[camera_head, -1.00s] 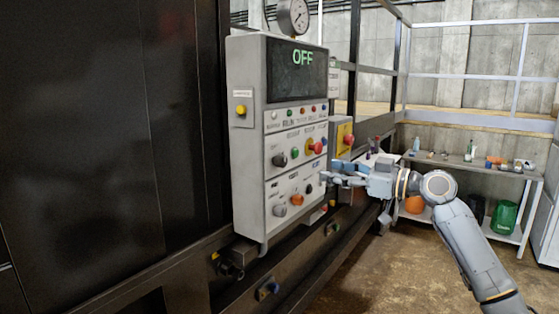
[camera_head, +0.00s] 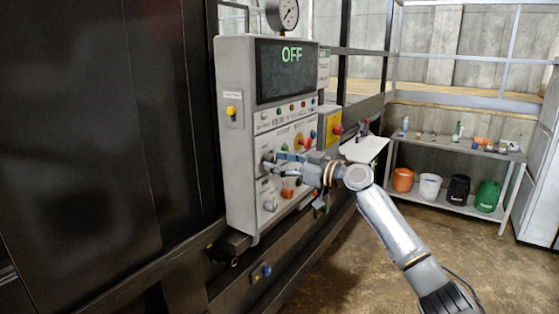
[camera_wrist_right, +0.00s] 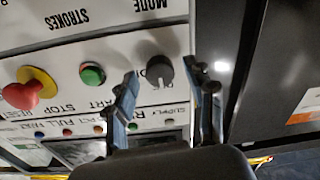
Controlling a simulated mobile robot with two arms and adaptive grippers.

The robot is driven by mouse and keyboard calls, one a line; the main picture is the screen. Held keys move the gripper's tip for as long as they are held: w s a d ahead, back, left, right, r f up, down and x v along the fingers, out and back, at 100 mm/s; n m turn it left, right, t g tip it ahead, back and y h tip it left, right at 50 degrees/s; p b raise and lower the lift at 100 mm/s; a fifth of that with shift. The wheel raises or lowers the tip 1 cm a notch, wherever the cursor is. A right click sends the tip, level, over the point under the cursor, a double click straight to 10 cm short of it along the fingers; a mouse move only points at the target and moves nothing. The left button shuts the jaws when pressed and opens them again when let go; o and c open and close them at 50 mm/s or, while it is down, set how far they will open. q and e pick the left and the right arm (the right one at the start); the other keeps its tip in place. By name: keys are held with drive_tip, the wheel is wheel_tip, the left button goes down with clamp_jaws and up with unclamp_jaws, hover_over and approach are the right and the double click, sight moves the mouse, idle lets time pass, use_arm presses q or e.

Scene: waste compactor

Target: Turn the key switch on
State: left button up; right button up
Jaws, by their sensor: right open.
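The control panel (camera_head: 240,190) is a grey box whose dark screen (camera_head: 285,70) reads OFF in green. The key switch is a dark grey rotary knob (camera_wrist_right: 160,70) on the panel face, beside a green button (camera_wrist_right: 92,74) in the right wrist view. In the right wrist view my right gripper (camera_wrist_right: 161,80) is open, with one finger on each side of the knob. I cannot tell whether the fingers touch it. My left gripper is not in view.
A red emergency button on a yellow base (camera_wrist_right: 33,85) sits on the same row. A grey knob (camera_head: 270,205) and an orange button (camera_head: 288,192) are below my gripper. A shelf table (camera_head: 450,150) with buckets stands at the back right. Floor in front is clear.

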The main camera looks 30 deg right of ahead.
clamp_jaws()
drive_tip(key=m+b, duration=0.1)
drive_tip(key=m, duration=0.1)
drive_tip(key=shift+f+m, duration=0.1)
drive_tip(key=shift+m, duration=0.2)
drive_tip(key=m+b, duration=0.1)
drive_tip(key=m, duration=0.1)
drive_tip(key=shift+m, duration=0.4)
drive_tip(key=m, duration=0.2)
drive_tip(key=shift+m, duration=0.4)
drive_tip(key=shift+m+t, duration=0.3)
drive_tip(key=shift+m, duration=1.6)
drive_tip(key=shift+p, duration=0.3)
